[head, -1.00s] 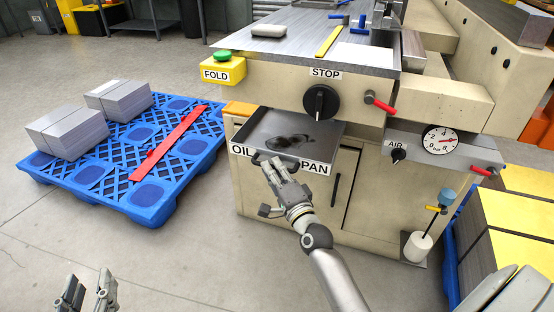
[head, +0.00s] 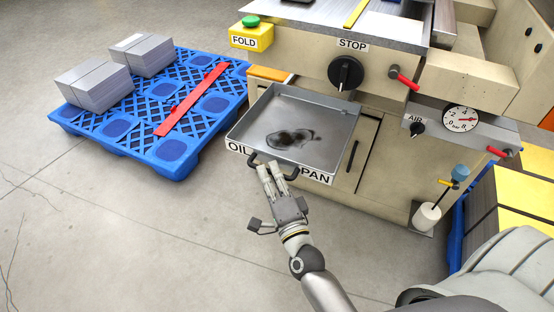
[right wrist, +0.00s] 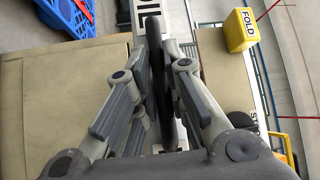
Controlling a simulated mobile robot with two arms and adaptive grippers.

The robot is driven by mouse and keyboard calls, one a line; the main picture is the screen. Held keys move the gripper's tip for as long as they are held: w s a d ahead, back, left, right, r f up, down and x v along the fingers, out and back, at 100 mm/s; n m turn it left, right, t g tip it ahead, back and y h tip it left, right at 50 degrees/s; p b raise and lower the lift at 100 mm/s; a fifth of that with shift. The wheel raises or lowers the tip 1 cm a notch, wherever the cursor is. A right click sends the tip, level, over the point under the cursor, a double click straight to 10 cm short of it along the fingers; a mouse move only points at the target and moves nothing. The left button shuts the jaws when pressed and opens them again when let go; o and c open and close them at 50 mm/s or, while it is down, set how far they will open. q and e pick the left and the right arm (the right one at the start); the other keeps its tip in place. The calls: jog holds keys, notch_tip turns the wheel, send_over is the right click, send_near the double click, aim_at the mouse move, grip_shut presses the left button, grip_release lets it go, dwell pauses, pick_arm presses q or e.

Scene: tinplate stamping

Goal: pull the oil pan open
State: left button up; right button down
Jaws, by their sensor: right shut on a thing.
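The oil pan (head: 318,157) is a grey metal tray with a dark oil stain on its floor and a white front label. It sticks well out of the beige machine's front in the head view. My right gripper (head: 271,168) is shut on the pan's dark handle (head: 289,177) at the middle of the pan's front. In the right wrist view the fingers (right wrist: 158,90) close on the dark handle bar (right wrist: 153,45). My left gripper is not in view.
A blue pallet (head: 190,140) with grey sheet stacks and a red bar lies to the left. The machine (head: 390,170) carries a STOP knob, a yellow FOLD button box (head: 252,36) and an air gauge. Yellow-topped stacks stand at the right. The floor before the pan is clear.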

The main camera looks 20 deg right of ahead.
jog(key=shift+s+a+f, duration=0.1)
jog(key=shift+s+a, duration=0.8)
jog(key=shift+a, duration=0.15)
jog(key=c, duration=1.5)
grip_release()
jog(key=s, duration=0.4)
jog(key=s+f, duration=0.1)
jog(key=s, duration=0.7)
jog(key=shift+a+f, duration=0.25)
jog(key=shift+a, duration=0.15)
jog(key=shift+w+a, duration=0.1)
jog(key=shift+w, duration=0.05)
